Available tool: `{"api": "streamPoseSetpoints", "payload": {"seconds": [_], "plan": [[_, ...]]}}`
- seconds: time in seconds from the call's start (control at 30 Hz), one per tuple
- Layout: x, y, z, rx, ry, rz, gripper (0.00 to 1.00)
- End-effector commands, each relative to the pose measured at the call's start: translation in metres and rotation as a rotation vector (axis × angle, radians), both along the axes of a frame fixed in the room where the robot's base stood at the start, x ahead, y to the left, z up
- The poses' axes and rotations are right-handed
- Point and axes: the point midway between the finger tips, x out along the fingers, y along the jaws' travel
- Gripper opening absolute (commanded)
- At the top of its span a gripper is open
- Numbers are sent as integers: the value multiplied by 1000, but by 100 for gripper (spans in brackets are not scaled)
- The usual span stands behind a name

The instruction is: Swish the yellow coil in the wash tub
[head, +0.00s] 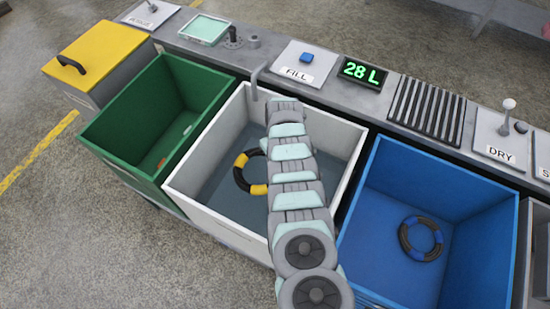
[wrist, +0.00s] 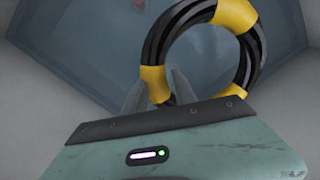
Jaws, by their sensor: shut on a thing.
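The yellow coil (wrist: 155,84), a black hose ring with yellow bands, is in the wrist view at the top centre. My gripper (wrist: 160,97) is shut on its near edge at a yellow band. In the head view the coil (head: 240,172) shows inside the white wash tub (head: 190,204), partly hidden behind my arm. The tub holds greyish water (head: 222,180). I cannot tell from these views whether the coil touches the water. My gripper is hidden by the arm in the head view.
A green bin (head: 110,160) stands left of the tub, and a blue bin (head: 375,265) with a blue-banded coil (head: 420,238) stands to the right. A tap (head: 256,80) rises at the tub's back edge. The display (head: 363,73) reads 28 L.

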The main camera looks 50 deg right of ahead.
Motion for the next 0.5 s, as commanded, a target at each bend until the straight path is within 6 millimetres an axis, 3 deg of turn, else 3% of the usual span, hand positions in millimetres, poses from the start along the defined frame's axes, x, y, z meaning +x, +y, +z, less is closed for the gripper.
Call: {"api": "streamPoseSetpoints", "payload": {"seconds": [0.03, 0.5], "plan": [[0, 0, 16, 0, -1, 0, 0], [1, 0, 84, -2, -2, 2, 0]]}}
